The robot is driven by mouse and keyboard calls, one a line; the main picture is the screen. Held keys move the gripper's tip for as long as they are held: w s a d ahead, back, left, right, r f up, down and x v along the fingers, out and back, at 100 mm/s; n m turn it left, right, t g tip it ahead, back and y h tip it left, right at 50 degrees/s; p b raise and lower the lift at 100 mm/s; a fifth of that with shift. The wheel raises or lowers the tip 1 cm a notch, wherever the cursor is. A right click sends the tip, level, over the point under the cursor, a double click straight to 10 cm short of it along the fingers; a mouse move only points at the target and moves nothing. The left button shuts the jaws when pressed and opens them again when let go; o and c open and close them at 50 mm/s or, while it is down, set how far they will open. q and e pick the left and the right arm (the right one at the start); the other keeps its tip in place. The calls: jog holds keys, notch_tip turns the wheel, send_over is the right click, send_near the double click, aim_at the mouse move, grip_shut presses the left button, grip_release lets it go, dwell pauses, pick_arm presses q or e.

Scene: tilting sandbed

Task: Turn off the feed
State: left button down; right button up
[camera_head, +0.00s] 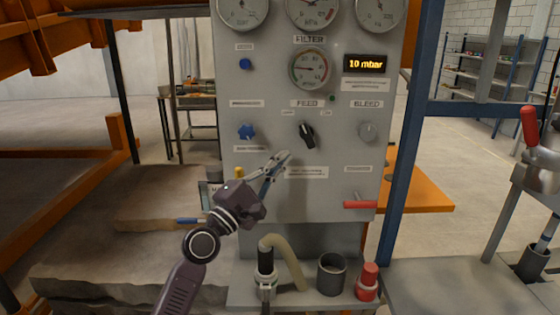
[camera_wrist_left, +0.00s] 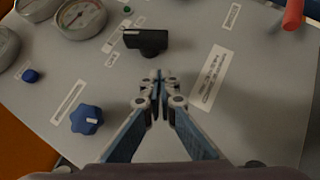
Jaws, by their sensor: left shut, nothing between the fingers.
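The control panel (camera_head: 260,195) is a grey upright cabinet. The black feed knob (camera_head: 307,134) sits under the "FEED" label, its pointer tilted to the upper left. In the left wrist view the black knob (camera_wrist_left: 147,41) lies just beyond the fingertips. My left gripper (camera_head: 284,156) is shut and empty, below and left of the knob in the head view, with a small gap showing in the wrist view (camera_wrist_left: 158,76). My right gripper is not in view.
A blue star knob (camera_head: 246,131) is left of the feed knob and a grey bleed knob (camera_head: 367,132) is right. A red lever (camera_head: 360,204) sticks out low on the panel. Gauges and a "10 mbar" display (camera_head: 366,64) are above. A hose (camera_head: 285,255) stands below.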

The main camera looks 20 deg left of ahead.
pick_arm(q)
jog(key=b+v, duration=0.2)
jog(key=v, duration=0.8)
jog(key=shift+r, duration=0.3)
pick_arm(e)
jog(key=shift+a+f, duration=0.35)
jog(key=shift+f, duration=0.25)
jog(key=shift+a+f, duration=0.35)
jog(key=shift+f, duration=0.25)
